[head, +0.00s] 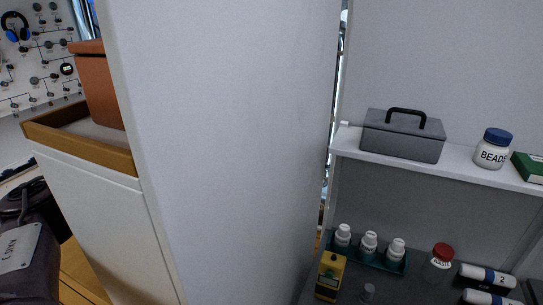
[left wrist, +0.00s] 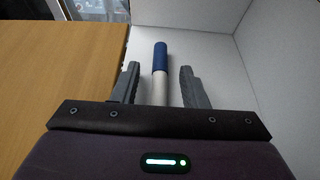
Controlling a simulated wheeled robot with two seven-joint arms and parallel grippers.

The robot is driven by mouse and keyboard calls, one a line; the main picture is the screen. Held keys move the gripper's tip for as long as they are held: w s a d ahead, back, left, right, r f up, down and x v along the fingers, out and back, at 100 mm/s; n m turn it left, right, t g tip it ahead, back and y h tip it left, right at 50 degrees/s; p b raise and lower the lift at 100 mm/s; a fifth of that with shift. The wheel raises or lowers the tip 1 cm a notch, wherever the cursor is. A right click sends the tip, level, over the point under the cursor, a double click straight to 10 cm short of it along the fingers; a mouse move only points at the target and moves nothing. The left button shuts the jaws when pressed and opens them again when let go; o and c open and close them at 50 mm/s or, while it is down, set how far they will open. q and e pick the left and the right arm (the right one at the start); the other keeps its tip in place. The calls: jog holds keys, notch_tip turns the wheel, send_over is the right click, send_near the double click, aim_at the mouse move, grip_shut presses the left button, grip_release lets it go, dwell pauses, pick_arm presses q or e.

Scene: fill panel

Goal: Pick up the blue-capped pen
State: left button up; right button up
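The blue-capped pen (left wrist: 160,72) shows in the left wrist view, with a blue cap at the far end and a white body nearer me. My left gripper (left wrist: 160,69) is open, with one finger on each side of the pen and a visible gap on both sides. The near end of the pen is hidden behind the gripper's dark front edge. I cannot tell how far the pen is below the fingers. The pen does not show in the head view. My right gripper is in neither view.
In the left wrist view, a wooden surface (left wrist: 70,62) lies left and white walls (left wrist: 278,60) stand right. In the head view, a tall white panel (head: 225,150) fills the middle. A shelf (head: 465,163) at right holds a grey toolbox (head: 402,136) and a beads jar (head: 492,150).

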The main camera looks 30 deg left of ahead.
pick_arm(q)
grip_shut()
jog(key=shift+r, duration=0.1)
